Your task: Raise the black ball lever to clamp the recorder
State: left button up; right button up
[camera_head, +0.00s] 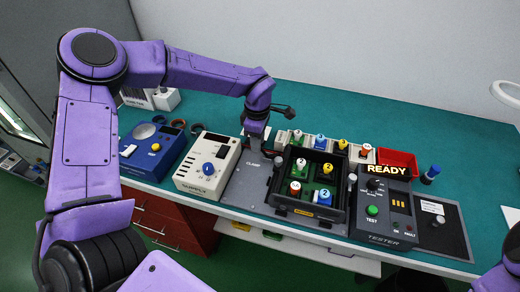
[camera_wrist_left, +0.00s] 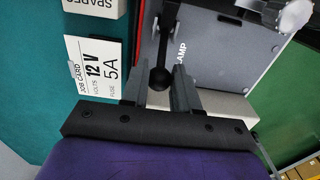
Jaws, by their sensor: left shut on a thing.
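My left gripper (camera_head: 256,138) reaches down to the grey clamp plate (camera_head: 246,186). In the left wrist view, the left gripper (camera_wrist_left: 158,76) has its fingers on both sides of the black ball (camera_wrist_left: 160,79) and is shut on it. The ball's dark rod (camera_wrist_left: 172,38) runs up to a hinge at the top of that view, beside the word CLAMP. In the head view the arm and gripper hide the lever. An open black box (camera_head: 338,213) with several numbered, coloured pieces sits on the plate; I cannot tell whether it is the recorder. My right gripper is out of view.
A white device (camera_head: 207,165) and a blue device (camera_head: 152,150) stand left of the plate. A tester (camera_head: 388,212) reading READY stands right of the box. A row of small bins and a red bin (camera_head: 398,160) lie behind. A job card (camera_wrist_left: 95,66) lies near the gripper.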

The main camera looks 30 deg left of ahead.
aim_at(270, 156)
pick_arm(q)
jog(key=shift+w+d+r+p, duration=0.1)
jog(key=shift+d+r+p, duration=0.1)
jog(key=shift+d, duration=0.25)
jog(key=shift+w+d+r+p, duration=0.1)
jog(key=shift+d+r+p, duration=0.1)
jog(key=shift+d, duration=0.2)
jog(key=shift+w+d, duration=0.2)
jog(key=shift+d, duration=1)
jog(key=o, duration=0.8)
jog(key=shift+w, duration=0.1)
jog(key=shift+p, duration=0.3)
notch_tip(270, 156, up, 9)
jog(key=p, duration=0.8)
